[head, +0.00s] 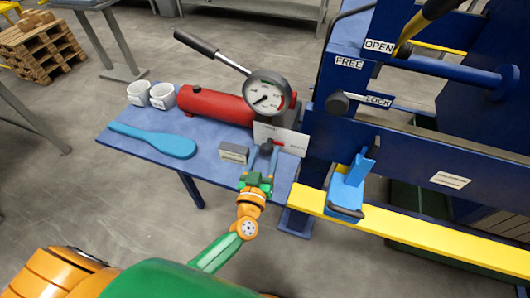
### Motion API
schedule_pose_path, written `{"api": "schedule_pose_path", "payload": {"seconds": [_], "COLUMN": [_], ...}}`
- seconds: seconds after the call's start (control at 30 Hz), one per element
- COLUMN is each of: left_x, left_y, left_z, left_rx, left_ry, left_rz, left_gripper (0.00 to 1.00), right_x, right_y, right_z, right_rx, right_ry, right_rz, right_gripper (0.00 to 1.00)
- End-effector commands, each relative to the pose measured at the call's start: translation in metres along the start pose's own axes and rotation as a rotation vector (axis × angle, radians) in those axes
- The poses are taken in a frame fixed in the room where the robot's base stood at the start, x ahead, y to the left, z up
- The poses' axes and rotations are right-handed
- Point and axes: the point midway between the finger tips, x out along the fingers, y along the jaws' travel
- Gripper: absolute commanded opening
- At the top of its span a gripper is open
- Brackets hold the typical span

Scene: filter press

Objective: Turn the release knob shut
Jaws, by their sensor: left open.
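The release knob (267,146), small and dark, sits at the front of the pump's pale block (288,138), below the pressure gauge (266,97). My left gripper (263,157) is open, with one blue finger on each side of the knob as seen from above. I cannot tell whether the fingers touch it. The red hand pump (208,106) lies on the blue table (205,160), its black-gripped lever (210,49) raised to the upper left. My right gripper is not in view.
The blue press frame (345,60) and yellow rail (430,244) bound the right side.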

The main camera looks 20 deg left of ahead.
Motion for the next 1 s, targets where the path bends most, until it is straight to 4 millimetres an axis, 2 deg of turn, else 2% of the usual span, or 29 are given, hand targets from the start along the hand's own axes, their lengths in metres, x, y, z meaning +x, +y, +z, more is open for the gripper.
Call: {"api": "schedule_pose_path", "payload": {"seconds": [0.17,0.2,0.4,0.77,1.0], "left_x": [0.0008,0.0007,0.0005,0.0004,0.0004], "left_y": [0.0001,0.0001,0.0000,-0.0004,-0.0002], "left_z": [0.0000,0.0000,0.0001,-0.0006,-0.0014], "left_rx": [0.000,0.000,0.000,-0.055,-0.220], "left_ry": [0.000,0.000,0.000,-0.008,-0.029], "left_rz": [0.000,0.000,0.000,-0.002,-0.005], "left_gripper": [0.58,0.55,0.01,0.00,0.00], "right_x": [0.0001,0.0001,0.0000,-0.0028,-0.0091], "right_y": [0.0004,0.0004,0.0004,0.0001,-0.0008], "right_z": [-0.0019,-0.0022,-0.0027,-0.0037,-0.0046], "right_rx": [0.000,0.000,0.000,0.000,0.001], "right_ry": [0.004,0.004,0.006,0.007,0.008], "right_rz": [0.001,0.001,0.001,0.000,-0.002], "right_gripper": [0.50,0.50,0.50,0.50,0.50]}}
